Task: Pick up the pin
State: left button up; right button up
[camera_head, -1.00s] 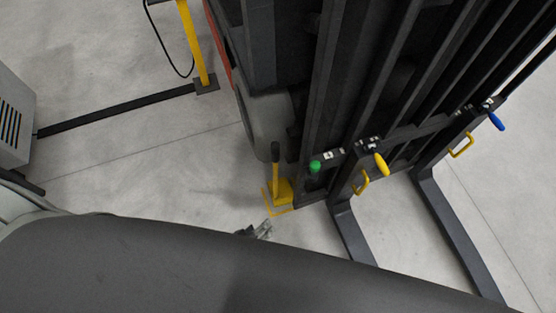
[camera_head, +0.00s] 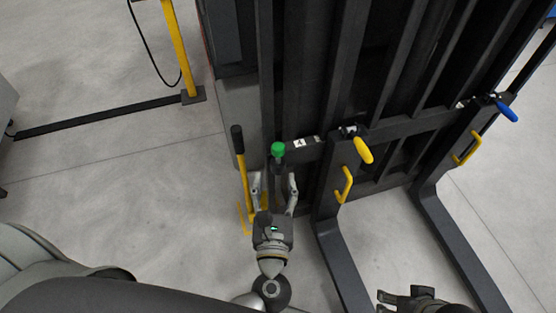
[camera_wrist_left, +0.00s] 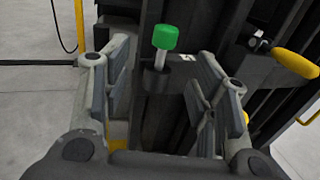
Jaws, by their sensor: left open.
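A pin with a green knob (camera_head: 278,149) stands at the left end of the forklift's dark crossbar. In the left wrist view its green knob (camera_wrist_left: 165,37) sits on a short silver shank above a dark socket. My left gripper (camera_head: 274,184) is open, with its fingers just below the knob in the head view. In the left wrist view my open fingers (camera_wrist_left: 160,80) lie left and right of the pin, apart from it, with nothing between them gripped. My right gripper (camera_head: 384,300) shows partly at the bottom edge; its jaw state is unclear.
The forklift carriage has a yellow knob (camera_head: 363,150), a blue knob (camera_head: 507,112) and yellow handles (camera_head: 344,185). Dark forks (camera_head: 343,265) extend towards me. A yellow lever with a black grip (camera_head: 238,140) stands close left of my left gripper. Open floor lies left.

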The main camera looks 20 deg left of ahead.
aim_at(278, 158)
pick_arm(q)
jog(key=x, duration=0.5)
jog(key=shift+w, duration=0.15)
jog(key=shift+d+f+x, duration=0.15)
jog(key=shift+f+x, duration=0.05)
jog(key=shift+x, duration=1.1)
jog(key=shift+d+f+x, duration=0.1)
jog(key=shift+f+x, duration=0.1)
jog(key=shift+x, duration=1.1)
jog(key=c, duration=1.2)
